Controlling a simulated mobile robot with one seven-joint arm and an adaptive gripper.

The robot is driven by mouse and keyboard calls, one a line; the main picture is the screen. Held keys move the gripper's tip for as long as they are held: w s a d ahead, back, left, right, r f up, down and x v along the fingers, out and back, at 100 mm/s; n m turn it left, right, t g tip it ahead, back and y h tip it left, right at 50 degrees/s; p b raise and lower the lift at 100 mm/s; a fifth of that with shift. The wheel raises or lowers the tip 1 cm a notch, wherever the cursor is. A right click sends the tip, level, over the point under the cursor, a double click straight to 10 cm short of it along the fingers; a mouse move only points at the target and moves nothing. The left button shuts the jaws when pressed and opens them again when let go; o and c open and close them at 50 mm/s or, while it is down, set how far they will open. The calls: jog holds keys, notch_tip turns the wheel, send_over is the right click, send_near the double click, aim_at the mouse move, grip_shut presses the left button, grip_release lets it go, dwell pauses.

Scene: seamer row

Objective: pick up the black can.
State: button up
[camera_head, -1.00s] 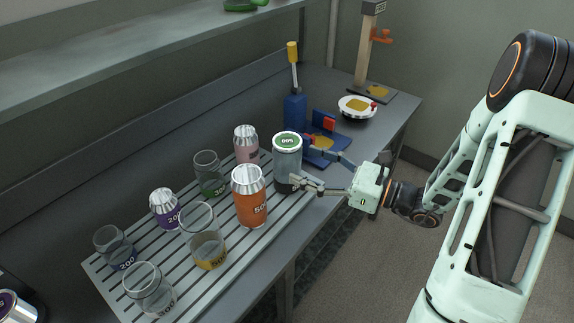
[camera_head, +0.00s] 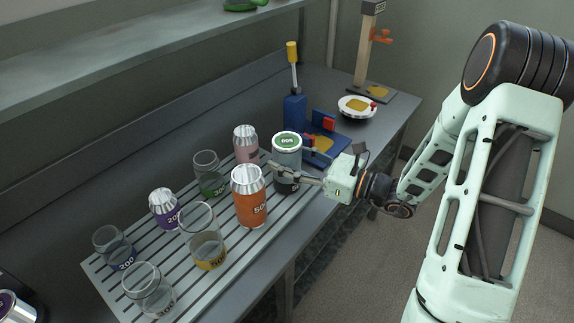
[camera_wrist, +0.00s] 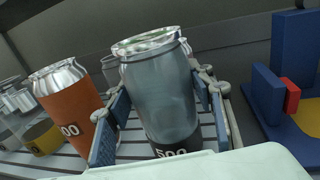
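The black can (camera_head: 287,160) is a tall, see-through can with a black band marked 500 low on it and a silver-rimmed green lid. It stands upright on the slatted rack, at the right end of the group. In the wrist view the can (camera_wrist: 160,98) fills the middle. My gripper (camera_head: 289,172) reaches in from the right with its fingers around the can. In the wrist view my gripper (camera_wrist: 160,112) has one finger on each side of the can, with a gap at the left finger. The far finger is mostly hidden behind the can in the head view.
An orange can (camera_head: 249,197) stands close on the left, near my finger. A pink can (camera_head: 246,145) and a green-marked glass (camera_head: 210,175) stand behind. Free floor lies right of the bench.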

jog(key=c, duration=0.9)
jog(key=shift+r, duration=0.1)
jog(key=shift+r, duration=0.85)
jog(key=s+d+r+p, duration=0.1)
jog(key=s+d+r, duration=0.3)
jog(key=s+r, duration=0.6)
jog(key=shift+s, duration=0.85)
